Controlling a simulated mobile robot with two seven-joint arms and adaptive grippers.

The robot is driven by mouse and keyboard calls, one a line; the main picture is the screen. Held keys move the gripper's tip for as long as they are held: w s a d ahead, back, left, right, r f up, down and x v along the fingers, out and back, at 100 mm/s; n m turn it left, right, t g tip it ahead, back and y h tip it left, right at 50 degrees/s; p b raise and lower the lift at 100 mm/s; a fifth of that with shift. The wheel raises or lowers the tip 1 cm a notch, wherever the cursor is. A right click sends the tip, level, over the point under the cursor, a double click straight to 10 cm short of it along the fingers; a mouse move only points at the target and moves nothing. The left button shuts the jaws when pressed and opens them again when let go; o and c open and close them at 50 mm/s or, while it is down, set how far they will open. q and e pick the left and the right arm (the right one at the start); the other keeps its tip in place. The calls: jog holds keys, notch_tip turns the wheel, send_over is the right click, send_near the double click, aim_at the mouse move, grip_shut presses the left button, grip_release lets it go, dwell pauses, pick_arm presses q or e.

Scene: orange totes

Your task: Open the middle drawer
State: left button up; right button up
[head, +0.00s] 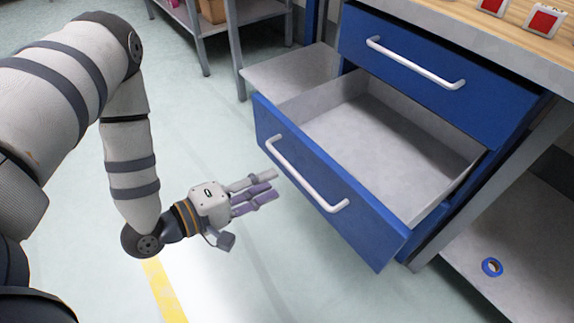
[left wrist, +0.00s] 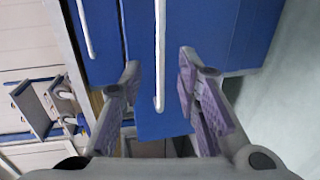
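The middle drawer (head: 330,195) of the blue cabinet is pulled well out, and its grey inside is empty. Its white bar handle (head: 303,178) faces my left gripper (head: 272,186). The gripper is open and empty in front of the drawer face, near the handle's left part and apart from it in the head view. In the left wrist view the handle (left wrist: 160,55) shows between the spread purple-padded fingers (left wrist: 160,78). My right gripper is in neither view.
The top drawer (head: 430,75) is shut, under a wooden worktop (head: 480,30) with red-and-white items. A blue tape roll (head: 492,267) lies on the grey lower shelf at right. A grey shelf rack (head: 240,20) stands behind. The floor at left is clear.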

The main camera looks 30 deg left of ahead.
pick_arm(q)
jog(key=v, duration=0.4)
jog(key=shift+s, duration=0.15)
jog(key=s+d+f+m+g, duration=0.4)
jog(key=s+f+g, duration=0.2)
jog(key=f, duration=0.4)
jog(key=s+d+f+m+g+y, duration=0.1)
jog(key=s+f+m+g, duration=0.25)
jog(key=s, duration=0.45)
jog(key=s+d+f+m+g+y, duration=0.1)
jog(key=s+f+m+g, duration=0.2)
jog(key=s, duration=0.4)
jog(key=s+a+r+m+g+y, duration=0.15)
jog(key=s+g, duration=0.25)
jog(key=s, duration=0.5)
jog(key=s+r+m+g+y, duration=0.15)
jog(key=s+g, duration=0.25)
jog(key=s, duration=0.4)
jog(key=w+r+t+p, duration=0.3)
jog(key=w+r+p, duration=0.6)
jog(key=r+p, duration=0.4)
jog(key=shift+w+a+r, duration=0.2)
jog(key=shift+w, duration=0.2)
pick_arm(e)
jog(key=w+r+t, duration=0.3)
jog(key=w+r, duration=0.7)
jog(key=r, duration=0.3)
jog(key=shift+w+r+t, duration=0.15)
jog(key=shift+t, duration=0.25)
